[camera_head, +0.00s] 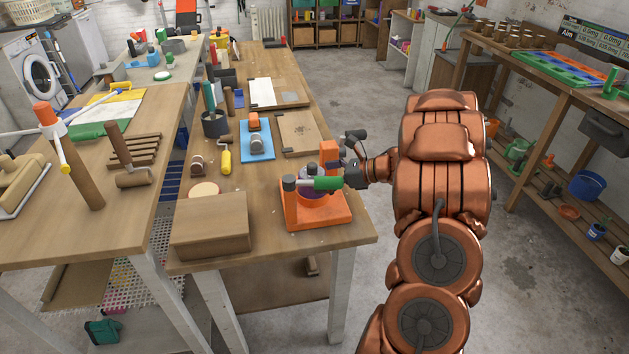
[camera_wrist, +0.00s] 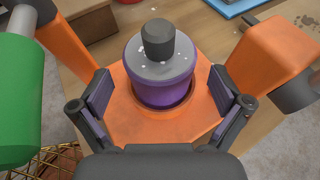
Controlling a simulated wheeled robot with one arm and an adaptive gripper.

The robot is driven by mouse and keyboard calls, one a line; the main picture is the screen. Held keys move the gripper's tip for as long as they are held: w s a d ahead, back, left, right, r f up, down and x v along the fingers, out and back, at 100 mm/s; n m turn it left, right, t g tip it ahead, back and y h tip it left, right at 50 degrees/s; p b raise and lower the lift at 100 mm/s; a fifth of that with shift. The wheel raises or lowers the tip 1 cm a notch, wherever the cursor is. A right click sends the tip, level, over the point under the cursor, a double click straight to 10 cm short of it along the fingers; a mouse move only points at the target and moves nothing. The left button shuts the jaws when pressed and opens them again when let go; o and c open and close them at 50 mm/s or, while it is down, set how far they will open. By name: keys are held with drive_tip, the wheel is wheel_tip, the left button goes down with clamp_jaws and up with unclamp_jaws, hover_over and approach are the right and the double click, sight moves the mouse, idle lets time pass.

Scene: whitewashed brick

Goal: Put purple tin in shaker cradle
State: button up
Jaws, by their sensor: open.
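The purple tin (camera_wrist: 160,65) has a grey lid and a dark knob. It stands upright inside the round recess of the orange shaker cradle (camera_wrist: 195,135). The cradle also shows in the head view, at the table's near right corner (camera_head: 318,217), with the tin (camera_head: 311,194) partly hidden behind a green handle. My gripper (camera_wrist: 164,95) is open, with one finger on each side of the tin and visible gaps between pads and tin. In the head view my gripper (camera_head: 352,172) reaches in from the right; its fingers are mostly hidden.
The green handle (camera_head: 328,183) on a grey bar crosses the cradle's front, close to my gripper. Orange posts rise from the cradle. A wooden box (camera_head: 210,225) stands to the left. A blue tray (camera_head: 257,150) and a wooden board (camera_head: 300,134) lie behind.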

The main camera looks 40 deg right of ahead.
drive_tip(key=b+v, duration=0.2)
drive_tip(key=v, duration=0.6)
drive_tip(key=shift+s, duration=0.15)
drive_tip(key=shift+d, duration=0.1)
idle(0.4)
